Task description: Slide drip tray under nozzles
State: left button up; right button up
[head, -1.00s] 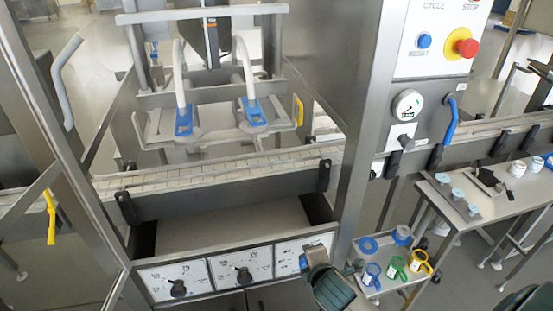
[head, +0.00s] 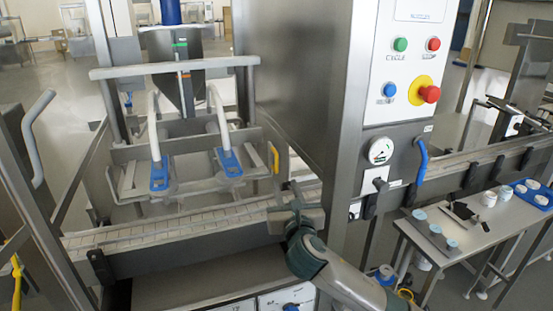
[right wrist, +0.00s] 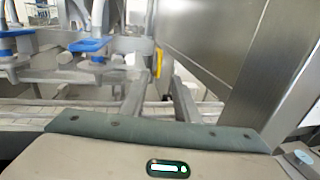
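Two nozzles with blue fittings, left (head: 159,173) and right (head: 229,162), hang above the conveyor in the head view. A yellow handle (head: 275,157) stands at the right end of the grey metal assembly around them. I cannot clearly tell the drip tray from this metalwork. My right gripper (head: 287,194) is at the conveyor's right side, below and near the yellow handle. In the right wrist view its two fingers (right wrist: 160,84) are apart with nothing visible between them, and the yellow handle (right wrist: 158,62) shows beyond. My left gripper is not in view.
The white slatted conveyor (head: 180,223) runs below the nozzles. A tall steel cabinet (head: 290,80) with a button panel (head: 412,70) stands close right of the gripper. A grey handle (head: 36,135) is at left. A side table (head: 470,235) holds cups and small parts.

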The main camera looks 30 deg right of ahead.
aim_at(277, 159)
jog(key=shift+w, duration=0.1)
dwell(0.3)
jog(key=p+x, duration=0.3)
jog(key=x, duration=1.4)
jog(key=shift+w+d, duration=0.1)
jog(key=shift+w, duration=0.05)
jog(key=shift+c, duration=0.4)
grip_shut()
